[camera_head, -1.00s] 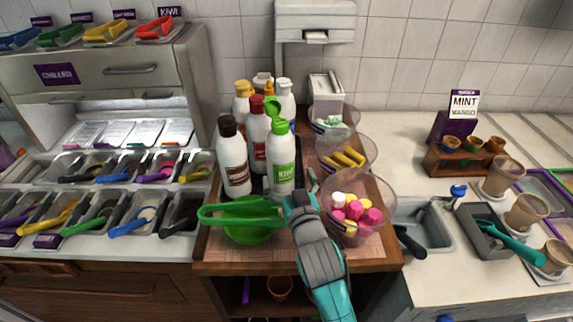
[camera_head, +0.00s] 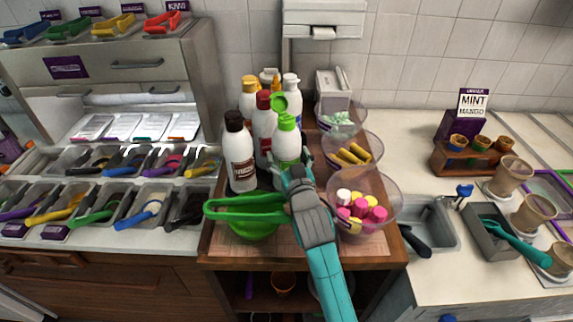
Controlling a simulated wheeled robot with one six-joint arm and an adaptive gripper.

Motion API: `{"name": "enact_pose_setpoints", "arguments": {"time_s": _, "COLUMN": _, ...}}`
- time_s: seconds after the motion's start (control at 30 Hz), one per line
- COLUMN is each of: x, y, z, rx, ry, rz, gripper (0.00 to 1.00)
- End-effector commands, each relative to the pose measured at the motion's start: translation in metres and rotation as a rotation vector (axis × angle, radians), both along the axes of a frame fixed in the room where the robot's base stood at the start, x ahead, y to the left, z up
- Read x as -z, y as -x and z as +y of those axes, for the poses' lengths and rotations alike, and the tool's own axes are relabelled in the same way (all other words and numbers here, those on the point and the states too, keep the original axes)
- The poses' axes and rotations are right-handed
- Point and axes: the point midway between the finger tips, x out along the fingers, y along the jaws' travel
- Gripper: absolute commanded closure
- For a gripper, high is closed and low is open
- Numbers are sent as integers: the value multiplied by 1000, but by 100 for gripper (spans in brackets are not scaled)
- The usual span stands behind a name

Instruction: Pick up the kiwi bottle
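The kiwi bottle (camera_head: 287,141) is white with a light green cap and stands upright at the front right of a bottle cluster on the wooden counter. My gripper (camera_head: 289,162) is at its front, with one fingertip at each side of its lower body. The fingers look spread apart. The gripper hides the label and the bottle's base, so I cannot tell whether the fingers touch it.
A brown-labelled bottle (camera_head: 239,155) stands close at left, and a red-capped bottle (camera_head: 264,130) just behind. A green bowl with tongs (camera_head: 243,212) lies front left. A clear bowl of pink and yellow sweets (camera_head: 366,208) and a bowl of yellow pieces (camera_head: 352,154) stand at right.

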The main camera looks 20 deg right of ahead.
Motion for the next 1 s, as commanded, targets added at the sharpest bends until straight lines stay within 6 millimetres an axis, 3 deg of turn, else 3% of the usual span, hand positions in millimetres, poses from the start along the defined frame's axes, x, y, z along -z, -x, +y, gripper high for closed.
{"name": "enact_pose_setpoints", "arguments": {"time_s": 0.03, "x": 0, "y": 0, "z": 0, "rx": 0, "ry": 0, "rz": 0, "gripper": 38}}
{"name": "enact_pose_setpoints", "arguments": {"time_s": 0.1, "x": 0, "y": 0, "z": 0, "rx": 0, "ry": 0, "rz": 0, "gripper": 55}}
{"name": "enact_pose_setpoints", "arguments": {"time_s": 0.63, "x": -17, "y": 0, "z": 0, "rx": -1, "ry": -1, "rz": -11, "gripper": 55}}
{"name": "enact_pose_setpoints", "arguments": {"time_s": 1.0, "x": -15, "y": 39, "z": 3, "rx": -1, "ry": 1, "rz": -8, "gripper": 55}}
